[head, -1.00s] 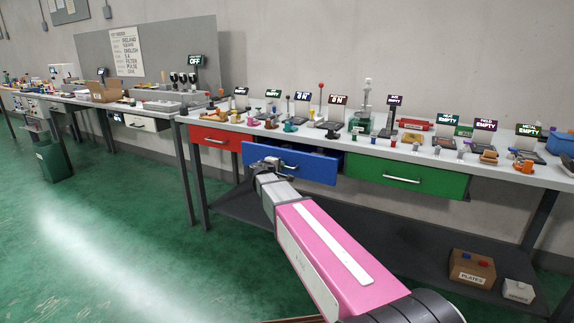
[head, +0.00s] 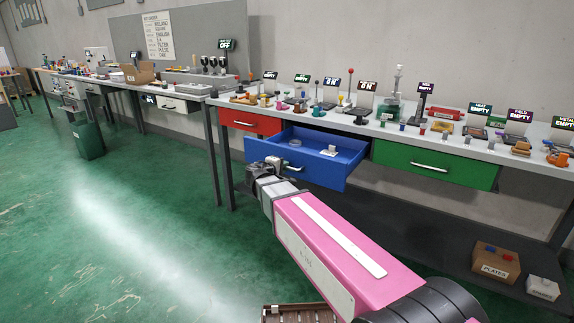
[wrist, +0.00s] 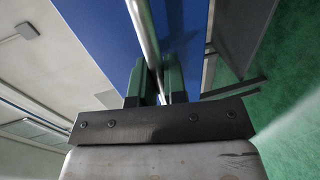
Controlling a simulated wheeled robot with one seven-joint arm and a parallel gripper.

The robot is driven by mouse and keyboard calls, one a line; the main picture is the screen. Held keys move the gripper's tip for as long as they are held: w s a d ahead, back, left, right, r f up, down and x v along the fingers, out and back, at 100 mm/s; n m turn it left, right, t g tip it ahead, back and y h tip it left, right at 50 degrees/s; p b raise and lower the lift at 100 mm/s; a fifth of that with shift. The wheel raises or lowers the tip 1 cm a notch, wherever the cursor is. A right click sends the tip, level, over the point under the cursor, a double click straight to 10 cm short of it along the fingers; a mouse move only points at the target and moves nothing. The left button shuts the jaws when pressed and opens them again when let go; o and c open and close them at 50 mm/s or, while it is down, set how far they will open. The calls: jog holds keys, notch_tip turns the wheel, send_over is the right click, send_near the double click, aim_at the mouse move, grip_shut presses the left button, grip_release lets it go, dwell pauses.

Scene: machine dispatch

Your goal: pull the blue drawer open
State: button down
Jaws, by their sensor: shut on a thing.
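The blue drawer (head: 306,163) stands pulled out from under the bench, between a red and a green drawer. Its inside shows, with a small round clear thing (head: 295,142) and a small white thing (head: 328,151) in it. My gripper (head: 272,164) is at the drawer's front, at its silver bar handle. In the wrist view the two dark green fingers (wrist: 156,84) are on either side of the handle (wrist: 143,32), shut on it. The blue drawer front (wrist: 185,35) lies just beyond the fingers.
The red drawer (head: 250,122) and green drawer (head: 436,165) are closed. The bench top (head: 400,143) carries several small parts and signs. A box marked plates (head: 495,268) stands on the lower shelf. A brown slatted crate (head: 298,313) is at the bottom edge.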

jog(key=shift+s+a, duration=0.1)
dwell(0.3)
jog(key=c, duration=1.2)
grip_release()
jog(key=shift+s+a, duration=0.1)
jog(key=v, duration=1)
jog(key=shift+s+a, duration=0.15)
jog(key=shift+s, duration=0.1)
